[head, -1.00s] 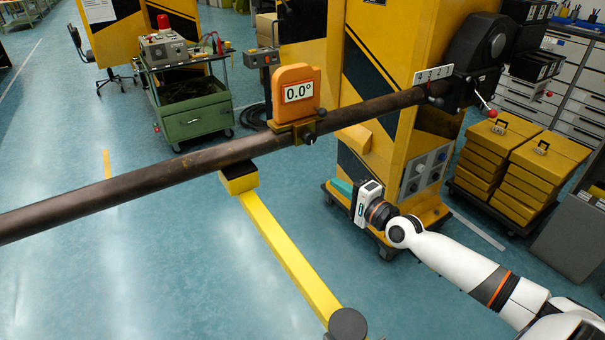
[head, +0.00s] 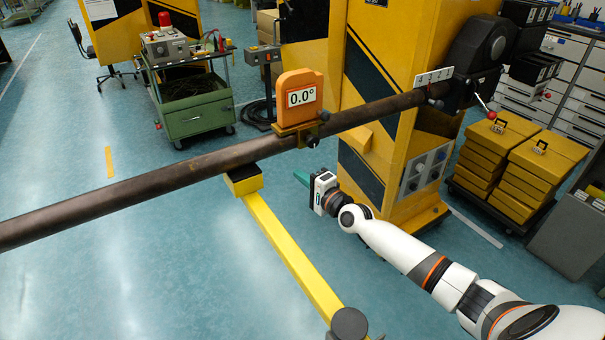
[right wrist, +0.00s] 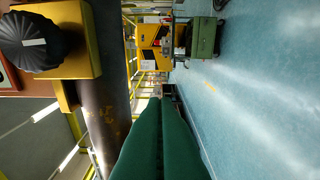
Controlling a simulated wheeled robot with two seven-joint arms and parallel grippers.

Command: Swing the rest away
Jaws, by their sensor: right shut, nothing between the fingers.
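The rest is a yellow arm (head: 292,258) on a dark round pivot (head: 348,324) at the bottom of the head view. Its black-topped end block (head: 244,179) lies directly under the long dark pipe (head: 130,195); whether they touch is unclear. My right gripper (head: 301,178) is shut and empty, with its green fingers together, to the right of the end block and apart from it in the head view. The shut fingers (right wrist: 162,140) also show in the right wrist view, beside the pipe (right wrist: 104,105). My left gripper is not in view.
An orange angle display (head: 300,98) reading 0.0° is clamped on the pipe. The yellow-and-black gate cabinet (head: 400,70) stands behind my right arm. A green cart (head: 195,118) and yellow cases (head: 535,165) stand farther back. The floor left of the rest is clear.

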